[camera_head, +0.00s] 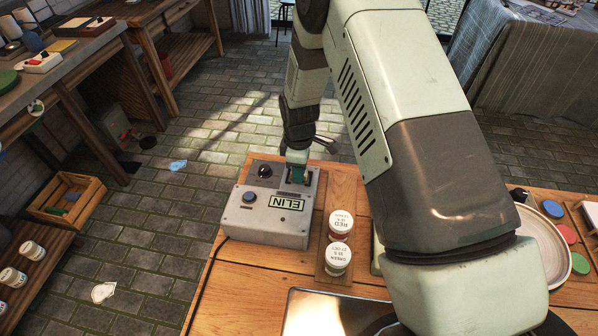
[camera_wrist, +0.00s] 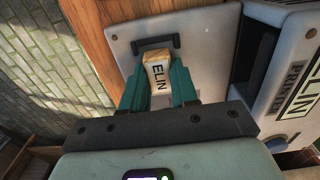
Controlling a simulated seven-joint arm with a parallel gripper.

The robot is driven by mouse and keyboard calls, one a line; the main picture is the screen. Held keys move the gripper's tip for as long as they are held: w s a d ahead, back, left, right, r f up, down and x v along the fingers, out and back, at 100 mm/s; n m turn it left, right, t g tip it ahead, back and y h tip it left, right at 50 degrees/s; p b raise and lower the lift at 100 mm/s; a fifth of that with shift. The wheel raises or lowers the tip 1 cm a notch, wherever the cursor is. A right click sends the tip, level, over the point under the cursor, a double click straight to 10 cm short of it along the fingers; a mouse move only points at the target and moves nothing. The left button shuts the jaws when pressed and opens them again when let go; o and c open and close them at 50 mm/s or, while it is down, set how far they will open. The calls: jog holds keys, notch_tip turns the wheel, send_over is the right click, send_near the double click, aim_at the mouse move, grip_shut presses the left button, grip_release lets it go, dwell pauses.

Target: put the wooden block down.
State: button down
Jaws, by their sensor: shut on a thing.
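The wooden block (camera_wrist: 159,74) is small and pale, with an ELIN label on the face toward the wrist camera. My gripper (camera_wrist: 157,82) is shut on it, its two teal fingers on either side. In the head view my gripper (camera_head: 297,172) points down over the back right part of a grey ELIN machine (camera_head: 268,224), where the block itself cannot be made out. In the wrist view a black bracket (camera_wrist: 155,44) on the machine's light panel lies just beyond the block. I cannot tell whether the block touches the machine.
The machine stands on a wooden table (camera_head: 228,265) near its left edge. It has a blue button (camera_head: 249,197) and a black knob (camera_head: 265,170). Two white-lidded jars (camera_head: 338,257) stand to its right. A plate (camera_head: 550,245) and colored discs lie far right.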

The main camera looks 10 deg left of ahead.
notch_tip(320, 180, up, 9)
jog(key=shift+f, duration=0.15)
jog(key=d, duration=0.1)
jog(key=m, duration=0.9)
send_over(342, 190)
notch_tip(342, 190, down, 6)
jog(key=shift+f, duration=2.1)
jog(key=shift+f, duration=0.15)
jog(key=c, duration=0.9)
grip_release()
jog(key=shift+o, duration=0.2)
